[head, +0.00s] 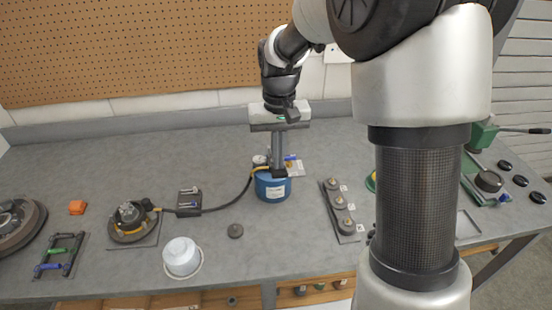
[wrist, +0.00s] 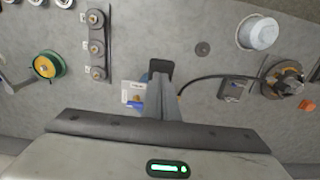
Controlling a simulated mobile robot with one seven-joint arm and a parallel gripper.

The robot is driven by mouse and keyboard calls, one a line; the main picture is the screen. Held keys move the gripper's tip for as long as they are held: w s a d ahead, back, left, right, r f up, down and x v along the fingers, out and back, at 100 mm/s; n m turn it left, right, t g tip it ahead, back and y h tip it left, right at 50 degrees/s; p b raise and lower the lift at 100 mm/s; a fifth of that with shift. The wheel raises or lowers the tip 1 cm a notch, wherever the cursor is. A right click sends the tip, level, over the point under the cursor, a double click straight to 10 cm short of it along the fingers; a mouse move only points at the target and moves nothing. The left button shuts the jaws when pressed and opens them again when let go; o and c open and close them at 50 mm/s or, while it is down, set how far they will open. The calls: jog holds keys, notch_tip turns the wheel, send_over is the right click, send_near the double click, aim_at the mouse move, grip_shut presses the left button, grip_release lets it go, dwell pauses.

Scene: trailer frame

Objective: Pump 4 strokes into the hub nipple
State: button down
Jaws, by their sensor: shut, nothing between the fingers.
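A blue drum-shaped pump (head: 272,189) stands on the bench below my gripper, with a black part on its top (wrist: 160,68). My gripper (head: 278,168) points straight down, fingers shut and empty, with its tips at or just above that black part; I cannot tell whether they touch. In the wrist view my fingers (wrist: 163,92) hide most of the pump. A black hose (head: 228,204) with yellow ends runs left from the pump to the hub (head: 130,216), and it also shows in the wrist view (wrist: 205,77). Its end is at the hub; the nipple is too small to make out.
A white pail (head: 182,257) and a dark puck (head: 235,230) stand in front of the hose. A rack with several round knobs (head: 341,208) lies right of the pump. A tool holder (head: 63,254), orange block (head: 77,207) and wheel (head: 18,223) are at left. The bench behind is clear.

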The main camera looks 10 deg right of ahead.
jog(key=shift+s+f+b, duration=0.15)
jog(key=shift+f+b, duration=0.3)
jog(key=shift+f, duration=0.15)
jog(key=shift+s+f+b, duration=0.15)
jog(key=shift+f+b, duration=0.25)
jog(key=shift+f, duration=0.2)
